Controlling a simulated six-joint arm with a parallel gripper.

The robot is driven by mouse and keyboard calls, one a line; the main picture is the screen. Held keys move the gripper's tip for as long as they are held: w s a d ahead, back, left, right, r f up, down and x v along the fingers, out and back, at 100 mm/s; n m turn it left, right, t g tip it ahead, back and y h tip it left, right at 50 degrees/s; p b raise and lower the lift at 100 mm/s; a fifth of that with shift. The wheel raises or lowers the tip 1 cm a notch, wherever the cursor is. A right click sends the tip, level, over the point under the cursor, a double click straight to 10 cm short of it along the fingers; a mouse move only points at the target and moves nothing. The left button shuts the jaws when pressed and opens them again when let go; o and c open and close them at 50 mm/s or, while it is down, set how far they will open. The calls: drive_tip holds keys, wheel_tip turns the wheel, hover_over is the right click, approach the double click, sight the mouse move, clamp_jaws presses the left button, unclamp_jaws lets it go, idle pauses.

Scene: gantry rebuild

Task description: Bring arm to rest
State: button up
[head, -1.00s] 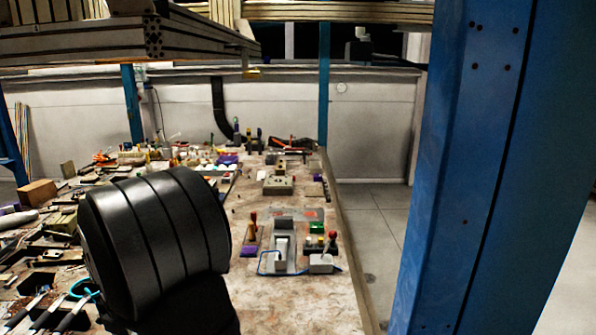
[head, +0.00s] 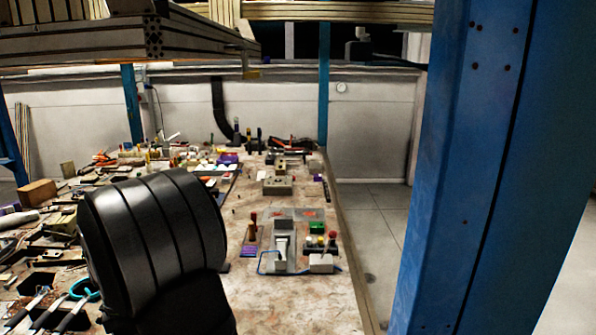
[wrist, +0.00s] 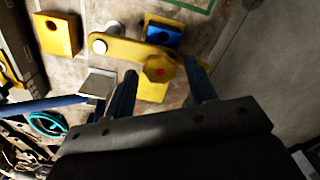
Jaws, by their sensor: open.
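My gripper (wrist: 161,66) shows in the wrist view with its two dark fingers apart. A yellow knob with a red dot (wrist: 158,70) appears between and beyond the fingertips; I cannot tell whether they touch it. A yellow bar (wrist: 125,50) runs left from the knob to a white round end. In the head view a black ribbed part of my arm (head: 155,235) stands at the lower left over the workbench (head: 300,300). My gripper is not visible in the head view.
A panel with a grey switch (head: 281,250) and small coloured parts lies mid-bench. Tools and loose parts crowd the bench's left side. A blue post (head: 465,170) stands at right, and a beam structure (head: 90,40) hangs overhead. Bare bench lies at the front right.

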drive_tip(key=m, duration=0.4)
drive_tip(key=shift+m, duration=2.3)
drive_tip(key=o, duration=0.9)
drive_tip(key=shift+o, duration=0.9)
drive_tip(key=shift+r, duration=0.15)
wheel_tip(320, 180, up, 15)
drive_tip(key=w+n, duration=0.2)
drive_tip(key=n, duration=0.1)
wheel_tip(320, 180, down, 9)
drive_tip(key=shift+f, duration=0.2)
